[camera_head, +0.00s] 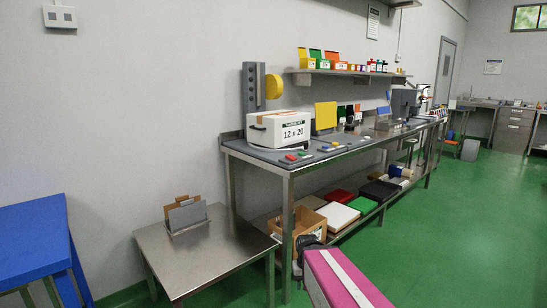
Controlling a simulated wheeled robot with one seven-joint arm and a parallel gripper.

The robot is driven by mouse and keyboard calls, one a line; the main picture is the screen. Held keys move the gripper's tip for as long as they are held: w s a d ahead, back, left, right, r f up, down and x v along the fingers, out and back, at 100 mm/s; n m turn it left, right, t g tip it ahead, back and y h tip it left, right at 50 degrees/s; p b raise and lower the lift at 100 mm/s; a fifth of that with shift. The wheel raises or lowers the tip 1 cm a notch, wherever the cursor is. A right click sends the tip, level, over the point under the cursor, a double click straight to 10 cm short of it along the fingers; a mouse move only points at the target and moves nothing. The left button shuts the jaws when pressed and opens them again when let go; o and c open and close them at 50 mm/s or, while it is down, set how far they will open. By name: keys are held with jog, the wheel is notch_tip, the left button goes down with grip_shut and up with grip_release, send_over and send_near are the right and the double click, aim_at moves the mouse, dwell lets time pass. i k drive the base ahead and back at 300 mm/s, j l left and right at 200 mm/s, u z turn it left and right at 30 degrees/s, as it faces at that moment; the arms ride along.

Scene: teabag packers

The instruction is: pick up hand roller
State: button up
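I cannot make out a hand roller for certain in the head view; the small items on the benches are too small to tell apart. A long steel workbench (262,166) runs along the wall, with several small coloured items (297,156) near its front left end. More small dark and grey items stand farther along it, too small to name.
A white box marked "12 x 20" (279,130) stands on the bench. A shelf (340,72) hangs above. A low steel table (205,252) and blue table (35,238) stand left. A pink, white-striped object (343,279) is at the front. Green floor (445,235) is clear at right.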

aim_at(350, 118)
jog(key=i+l+u, duration=0.2)
jog(key=i+l, duration=0.7)
jog(key=l, duration=0.25)
jog(key=i+l+u, duration=0.1)
jog(key=l, duration=0.35)
jog(key=i+l, duration=0.3)
jog(key=l, duration=0.15)
jog(key=i+l+u, duration=0.1)
jog(key=l, duration=0.4)
jog(key=i+l+u, duration=0.1)
jog(key=i+l, duration=0.15)
jog(key=l, duration=0.2)
jog(key=i+l, duration=0.15)
jog(key=l, duration=0.35)
jog(key=i+l+u, duration=0.1)
jog(key=l, duration=0.4)
jog(key=i+l, duration=0.2)
jog(key=l, duration=0.3)
